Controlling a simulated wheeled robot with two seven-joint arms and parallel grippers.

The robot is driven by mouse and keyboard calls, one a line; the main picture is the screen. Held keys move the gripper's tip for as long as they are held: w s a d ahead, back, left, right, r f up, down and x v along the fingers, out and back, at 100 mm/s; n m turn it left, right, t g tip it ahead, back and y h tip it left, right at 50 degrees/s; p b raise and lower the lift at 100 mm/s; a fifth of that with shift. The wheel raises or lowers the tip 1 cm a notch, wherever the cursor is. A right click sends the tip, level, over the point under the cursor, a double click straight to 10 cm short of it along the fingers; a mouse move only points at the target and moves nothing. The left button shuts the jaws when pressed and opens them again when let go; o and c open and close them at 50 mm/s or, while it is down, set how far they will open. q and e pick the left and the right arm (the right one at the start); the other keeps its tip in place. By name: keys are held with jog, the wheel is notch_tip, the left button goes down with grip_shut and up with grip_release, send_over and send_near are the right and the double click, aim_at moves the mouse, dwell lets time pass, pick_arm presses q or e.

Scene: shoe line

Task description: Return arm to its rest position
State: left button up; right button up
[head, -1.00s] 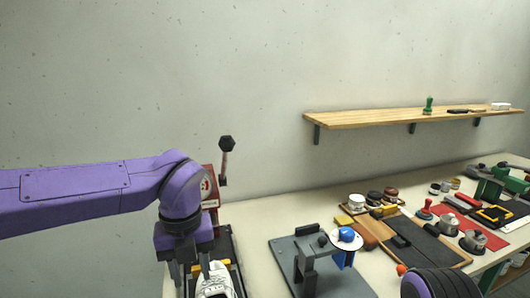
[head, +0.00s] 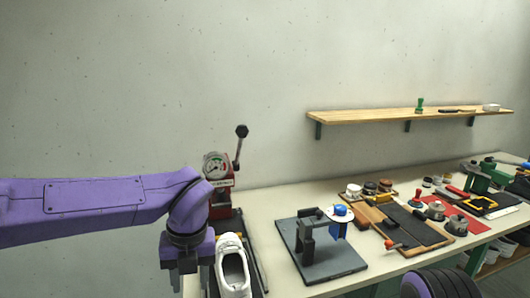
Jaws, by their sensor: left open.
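My left arm is purple and comes in from the left; its gripper (head: 188,272) points down at the left end of the bench, open. A white shoe (head: 232,268) stands just right of the gripper, apart from the fingers as far as I can see, on a dark base with a rail. Behind it is a red press with a round gauge (head: 216,165) and a black-knobbed lever (head: 240,146). The lower fingertips are near the bottom of the picture. A dark ribbed part of my own shows at the lower right; my right gripper does not show.
Farther right are a dark board (head: 412,227), a red mat (head: 480,232) and several jars and tools. A wooden shelf (head: 385,115) hangs on the wall. Bare bench (head: 275,207) lies behind the stand.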

pick_arm(q)
jog(key=s+a+f+m+t+y, duration=0.15)
jog(key=a+f+m, duration=0.3)
jog(key=f, duration=0.45)
jog(key=s+a+f+m+t+y, duration=0.1)
jog(key=a+f+m+y, duration=0.25)
jog(key=f+m, duration=0.4)
jog(key=s+a+f+m+t+y, duration=0.1)
jog(key=s+a+f+m+y, duration=0.3)
jog(key=f, duration=0.6)
jog(key=s+a+f+m+h, duration=0.2)
jog(key=s+f+m+h, duration=0.1)
jog(key=s+f+m, duration=0.45)
jog(key=s+a+f+m+h, duration=0.1)
jog(key=s+f+m+h, duration=0.3)
jog(key=s+m, duration=0.6)
notch_tip(320, 180, down, 10)
jog(key=n+b, duration=0.1)
jog(key=b, duration=0.9)
jog(key=shift+s+f, duration=0.25)
jog(key=shift+a+g, duration=0.1)
jog(key=shift+g, duration=0.15)
